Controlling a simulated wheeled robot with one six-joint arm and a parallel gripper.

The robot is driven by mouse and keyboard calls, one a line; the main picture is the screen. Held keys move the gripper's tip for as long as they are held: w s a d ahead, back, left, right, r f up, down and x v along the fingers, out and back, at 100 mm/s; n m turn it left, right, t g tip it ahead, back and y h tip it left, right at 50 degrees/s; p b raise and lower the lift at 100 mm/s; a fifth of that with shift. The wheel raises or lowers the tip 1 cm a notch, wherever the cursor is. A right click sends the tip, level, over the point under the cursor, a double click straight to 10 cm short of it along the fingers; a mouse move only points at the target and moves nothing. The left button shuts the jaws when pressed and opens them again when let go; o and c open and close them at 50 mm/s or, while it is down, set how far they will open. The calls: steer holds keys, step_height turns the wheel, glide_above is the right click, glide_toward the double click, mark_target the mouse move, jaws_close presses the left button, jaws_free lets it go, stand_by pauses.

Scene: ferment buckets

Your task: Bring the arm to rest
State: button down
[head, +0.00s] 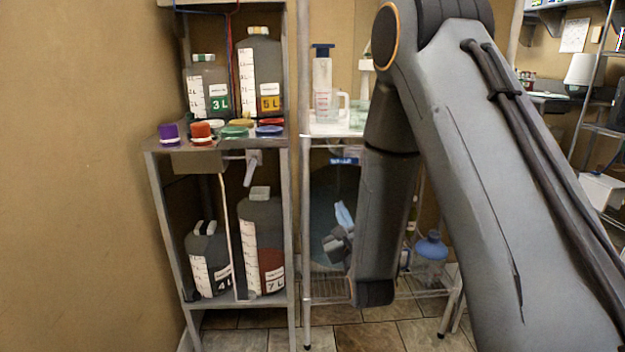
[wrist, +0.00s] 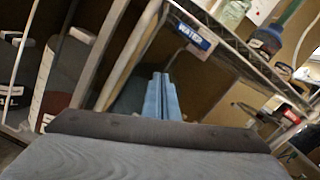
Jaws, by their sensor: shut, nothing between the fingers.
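My arm bends down across the right half of the head view. My gripper (head: 344,216) shows small beyond the forearm, with light blue fingers. In the wrist view the two blue fingers of my gripper (wrist: 162,97) lie side by side, shut with nothing between them. The gripper is in front of the wire rack, below its upper shelf and the blue "WATER" label (wrist: 194,36). It appears apart from the buckets and the shelves. Part of the wrist is hidden behind my forearm.
A grey shelf unit (head: 292,200) stands left of the gripper, holding a 3 L bucket (head: 208,85), a 5 L bucket (head: 260,70), a 4 L bucket (head: 207,260) and a 7 L bucket (head: 262,240). A blue-topped jug (head: 430,258) is on the lower rack.

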steer(key=s+a+f+n+g, duration=0.1)
steer(key=s+a+n+g, duration=0.1)
steer(key=s+n+g, duration=0.55)
steer(key=s+a+n+g, duration=0.3)
steer(key=s+n, duration=0.2)
steer(key=n, duration=0.6)
steer(key=s+d+r+n+g, duration=0.15)
steer(key=s+n+g, duration=0.4)
steer(key=s, duration=0.75)
steer(key=s+d+r+n+g, duration=0.1)
steer(key=s+r+n+g, duration=0.15)
steer(key=s+n, duration=0.8)
steer(key=s+d+r+m+h+p, duration=0.1)
steer(key=d+r+m+p, duration=0.3)
steer(key=d+r+p, duration=0.5)
steer(key=p, duration=0.9)
steer(key=shift+s+d+r, duration=0.25)
steer(key=shift+r, duration=0.05)
